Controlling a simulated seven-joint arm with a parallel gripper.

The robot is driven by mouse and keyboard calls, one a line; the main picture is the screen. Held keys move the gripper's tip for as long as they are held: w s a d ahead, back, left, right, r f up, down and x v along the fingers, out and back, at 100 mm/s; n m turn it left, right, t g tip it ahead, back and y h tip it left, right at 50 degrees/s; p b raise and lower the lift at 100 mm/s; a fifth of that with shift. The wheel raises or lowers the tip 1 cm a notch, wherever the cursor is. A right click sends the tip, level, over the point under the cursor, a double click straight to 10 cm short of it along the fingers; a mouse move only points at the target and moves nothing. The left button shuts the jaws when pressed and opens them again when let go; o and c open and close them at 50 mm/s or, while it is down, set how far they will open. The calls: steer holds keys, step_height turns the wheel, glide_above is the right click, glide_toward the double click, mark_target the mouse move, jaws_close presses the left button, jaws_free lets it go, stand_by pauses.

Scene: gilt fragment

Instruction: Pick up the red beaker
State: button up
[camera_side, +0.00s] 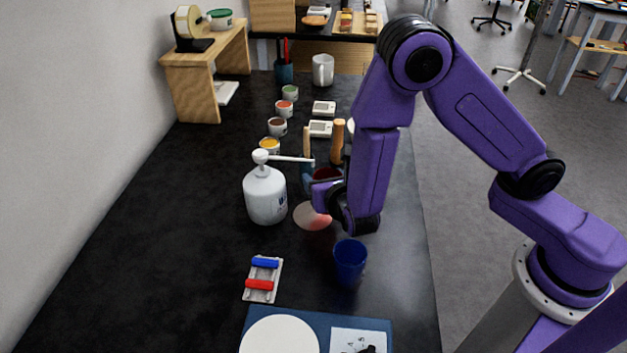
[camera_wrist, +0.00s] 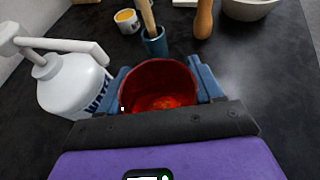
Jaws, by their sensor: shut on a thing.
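The red beaker (camera_wrist: 160,78) is between the two blue fingers of my gripper (camera_wrist: 160,92) in the wrist view, with its round rim and inside showing. My gripper is shut on it, one finger on each side. In the side view only a dark red bit of the beaker (camera_side: 326,173) shows beside my gripper (camera_side: 322,188); the rest is hidden behind my wrist. I cannot tell whether its base touches anything. A round pale disc (camera_side: 306,216) with a reddish patch lies on the table just in front.
A white pump bottle (camera_side: 265,196) stands close on the left, its spout reaching towards my gripper. A blue cup (camera_side: 350,262) stands nearer. Wooden-handled tools (camera_side: 338,138), small paint pots (camera_side: 278,127) and a white bowl (camera_wrist: 250,9) are behind.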

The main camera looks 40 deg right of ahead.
steer(key=shift+s+d, duration=5.2)
steer(key=shift+d, duration=0.05)
steer(key=shift+s+d, duration=0.1)
steer(key=shift+s, duration=0.05)
